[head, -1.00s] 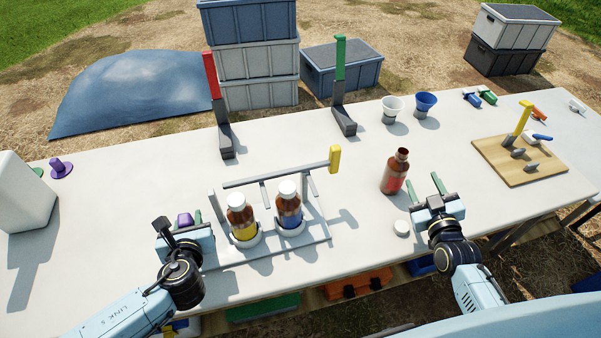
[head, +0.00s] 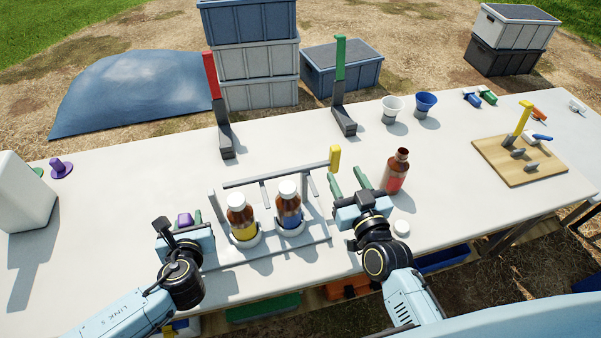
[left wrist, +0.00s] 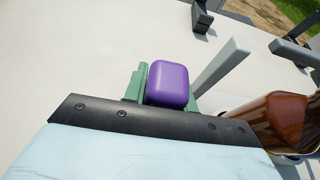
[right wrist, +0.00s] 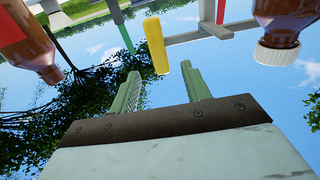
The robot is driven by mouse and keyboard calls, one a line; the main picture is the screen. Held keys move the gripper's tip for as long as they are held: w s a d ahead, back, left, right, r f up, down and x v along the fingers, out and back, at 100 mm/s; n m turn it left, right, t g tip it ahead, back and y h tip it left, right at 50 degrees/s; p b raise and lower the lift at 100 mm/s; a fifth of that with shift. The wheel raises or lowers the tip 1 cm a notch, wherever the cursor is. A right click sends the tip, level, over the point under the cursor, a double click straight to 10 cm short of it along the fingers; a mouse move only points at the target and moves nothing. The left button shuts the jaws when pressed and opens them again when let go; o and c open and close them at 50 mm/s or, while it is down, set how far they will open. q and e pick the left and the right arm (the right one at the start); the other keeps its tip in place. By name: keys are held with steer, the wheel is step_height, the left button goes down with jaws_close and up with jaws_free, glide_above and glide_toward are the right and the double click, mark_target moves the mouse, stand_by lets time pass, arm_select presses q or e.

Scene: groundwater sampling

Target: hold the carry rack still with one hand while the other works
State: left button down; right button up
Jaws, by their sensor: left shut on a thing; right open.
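The carry rack (head: 318,232) is a grey base with a raised bar and a yellow end piece (head: 334,157). Two white-capped brown bottles stand in it, one with a yellow label (head: 243,231) and one with a blue label (head: 290,218). My left gripper (head: 192,220) is shut on a purple block (left wrist: 168,84) at the rack's left end. My right gripper (head: 347,184) is open and empty, just right of the rack. In the right wrist view its green fingers (right wrist: 158,92) are apart with nothing between them. An uncapped brown bottle with a red label (head: 393,178) stands right of it.
A white cap (head: 401,228) lies near the front edge. A red-topped stand (head: 217,110), a green-topped stand (head: 341,90), a white cup (head: 391,108) and a blue cup (head: 425,104) stand behind. A wooden board (head: 500,163) is at right.

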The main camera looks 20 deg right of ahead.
mark_target(336, 160)
steer(key=shift+w+a, duration=0.1)
steer(key=shift+w, duration=2.85)
